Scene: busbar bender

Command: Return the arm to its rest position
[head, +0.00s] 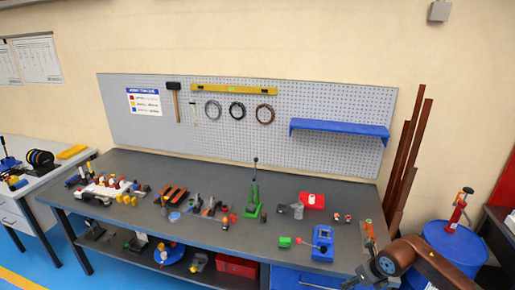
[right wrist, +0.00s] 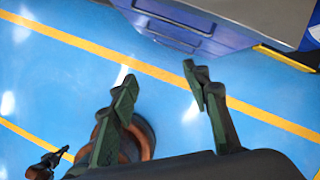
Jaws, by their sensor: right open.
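My right arm comes in at the lower right of the head view, in front of the workbench (head: 330,200). Its right gripper (head: 362,278) is at the bench's front right corner, partly cut off by the picture's lower edge. In the right wrist view the right gripper (right wrist: 163,82) has its two dark green fingers wide apart, with nothing between them. Blue floor (right wrist: 165,100) shows below and between the fingers. My left gripper does not show in the head view.
A green lever tool (head: 253,203) and a blue bending device (head: 322,243) stand on the bench among small parts. A blue drum (head: 450,248) and leaning brown bars (head: 404,160) are at the right.

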